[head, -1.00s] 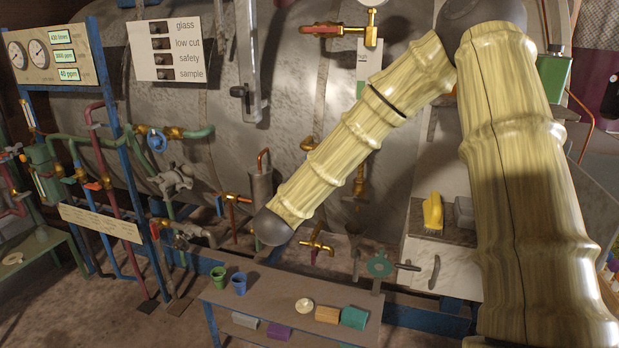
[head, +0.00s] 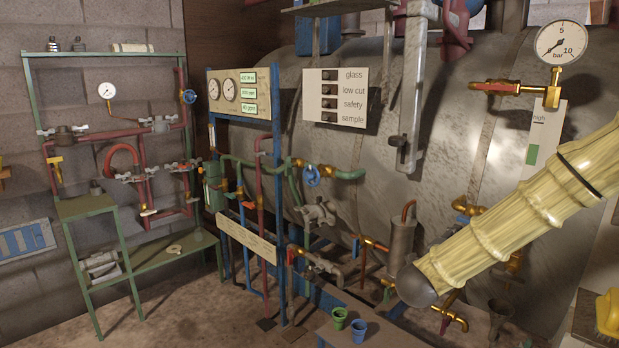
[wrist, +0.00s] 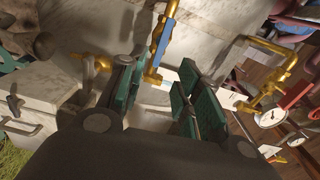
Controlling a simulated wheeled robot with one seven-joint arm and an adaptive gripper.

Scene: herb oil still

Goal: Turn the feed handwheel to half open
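A blue handwheel (head: 312,175) sits on the green and brass pipework in front of the tank, near the middle of the head view. A second, smaller blue handwheel (head: 188,96) is on the red pipe rack at the left. I cannot read a label marking either as the feed handwheel. My gripper (wrist: 156,80) shows only in the wrist view. Its dark fingers with green pads stand apart, with nothing held between them. A brass valve with a blue lever (wrist: 160,42) shows beyond the fingers. Neither blue handwheel can be made out in the wrist view.
A panel with gauges (head: 240,92) and a blue frame stand left of the tank (head: 460,150). A bench with a green cup (head: 339,318) and a blue cup (head: 358,330) is at the bottom. Bare floor (head: 185,310) lies at the left front.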

